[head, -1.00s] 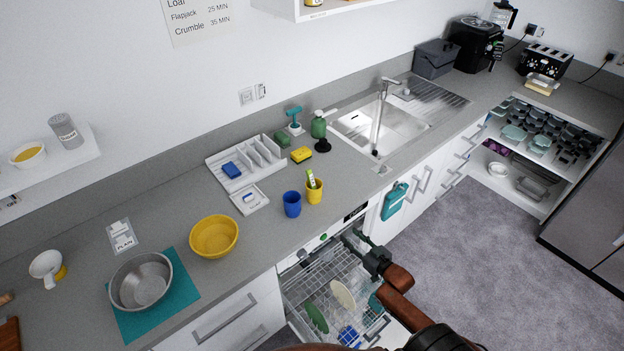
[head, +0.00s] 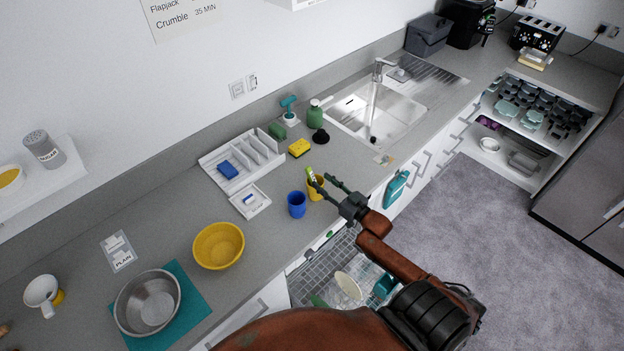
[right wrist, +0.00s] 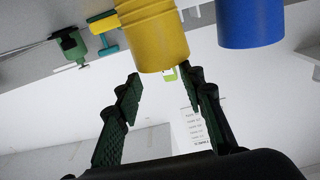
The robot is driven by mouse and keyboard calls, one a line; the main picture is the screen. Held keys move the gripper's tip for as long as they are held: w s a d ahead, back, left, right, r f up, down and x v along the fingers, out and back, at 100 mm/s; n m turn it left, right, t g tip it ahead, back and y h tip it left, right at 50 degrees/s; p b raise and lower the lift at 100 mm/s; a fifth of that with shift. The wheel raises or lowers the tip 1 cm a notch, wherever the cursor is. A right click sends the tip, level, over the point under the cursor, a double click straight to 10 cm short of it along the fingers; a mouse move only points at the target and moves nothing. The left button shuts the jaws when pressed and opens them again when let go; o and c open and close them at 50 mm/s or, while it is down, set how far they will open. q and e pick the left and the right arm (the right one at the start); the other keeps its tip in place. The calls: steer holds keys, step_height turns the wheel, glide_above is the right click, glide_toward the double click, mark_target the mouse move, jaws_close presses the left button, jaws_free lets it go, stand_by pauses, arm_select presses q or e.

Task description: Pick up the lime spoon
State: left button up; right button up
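The lime spoon (head: 310,172) stands in a yellow cup (head: 317,190) on the counter, its top above the rim. In the right wrist view, which looks inverted, a small lime part (right wrist: 170,74) shows at the rim of the yellow cup (right wrist: 152,35); the rest is hidden. My right gripper (head: 322,180) is at the cup, its fingers pointing toward the spoon and partly covering the cup. In the right wrist view my right gripper (right wrist: 160,85) is open with nothing held, and the spoon appears between the fingertips, apart from them. My left gripper is not in view.
A blue cup (head: 297,204) stands just left of the yellow cup. The open dishwasher (head: 325,262) lies below the counter edge.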

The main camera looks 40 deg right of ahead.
mark_target(314, 177)
steer(key=w, duration=0.1)
steer(key=w+r+p, duration=0.1)
steer(key=w, duration=0.1)
steer(key=shift+a, duration=0.15)
steer(key=shift+w+a+f, duration=0.1)
steer(key=shift+w, duration=1.15)
steer(key=c, duration=0.7)
jaws_close()
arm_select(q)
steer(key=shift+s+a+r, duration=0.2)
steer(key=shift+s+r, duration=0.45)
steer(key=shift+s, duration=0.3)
